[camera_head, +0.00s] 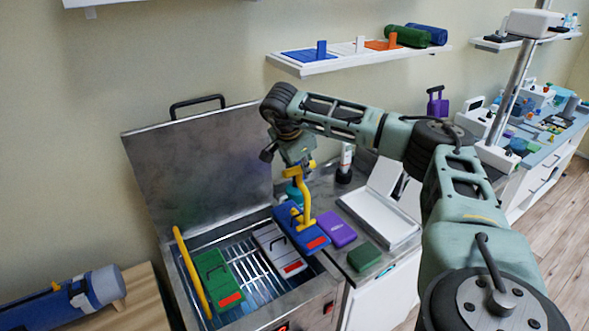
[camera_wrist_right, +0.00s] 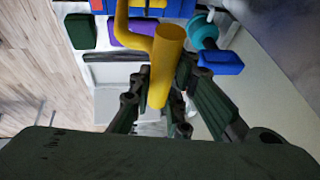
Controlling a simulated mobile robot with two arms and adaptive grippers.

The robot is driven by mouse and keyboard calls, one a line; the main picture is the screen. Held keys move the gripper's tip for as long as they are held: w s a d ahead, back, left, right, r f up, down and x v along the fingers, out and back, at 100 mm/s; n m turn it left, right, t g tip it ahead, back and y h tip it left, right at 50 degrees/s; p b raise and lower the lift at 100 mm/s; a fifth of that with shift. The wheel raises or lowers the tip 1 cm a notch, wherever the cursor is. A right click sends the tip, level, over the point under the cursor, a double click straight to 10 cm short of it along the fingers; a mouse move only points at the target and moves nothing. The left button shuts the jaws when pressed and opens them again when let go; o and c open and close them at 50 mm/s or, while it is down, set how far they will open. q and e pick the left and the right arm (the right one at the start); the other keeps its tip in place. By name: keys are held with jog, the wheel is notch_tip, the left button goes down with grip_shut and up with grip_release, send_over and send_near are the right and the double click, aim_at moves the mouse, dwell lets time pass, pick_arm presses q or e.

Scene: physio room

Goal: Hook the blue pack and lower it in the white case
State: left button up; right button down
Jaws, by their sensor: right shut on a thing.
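My right gripper (camera_head: 299,163) is shut on a yellow hook (camera_head: 304,199) that points down. The blue pack (camera_head: 287,221), with a red end patch, is at the hook's lower end, over the right side of the open metal tank. I cannot tell whether the hook is through its handle or whether the pack hangs free. In the wrist view the hook (camera_wrist_right: 167,62) stands between the fingers, with blue of the pack (camera_wrist_right: 172,12) beyond. The white case (camera_head: 365,222) lies open on the counter to the right. My left gripper is out of view.
Green (camera_head: 219,280) and white (camera_head: 280,247) packs lie on the tank's rack, beside a yellow rod (camera_head: 190,270). A teal bottle (camera_head: 294,191) stands behind. The raised lid (camera_head: 200,165) backs the tank.

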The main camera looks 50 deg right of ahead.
jog(key=s+d+p, duration=0.1)
jog(key=s+d, duration=0.3)
jog(key=d, duration=0.5)
jog(key=s+d+p, duration=0.1)
jog(key=s+d, duration=0.3)
jog(key=d, duration=0.6)
jog(key=s+d+p, duration=0.2)
jog(key=s+d, duration=0.2)
jog(key=d, duration=0.5)
jog(key=shift+d, duration=0.35)
dwell(0.8)
jog(key=shift+f, duration=0.1)
jog(key=shift+f, duration=0.6)
jog(key=shift+a+p, duration=0.1)
jog(key=shift+p, duration=0.65)
dwell(1.9)
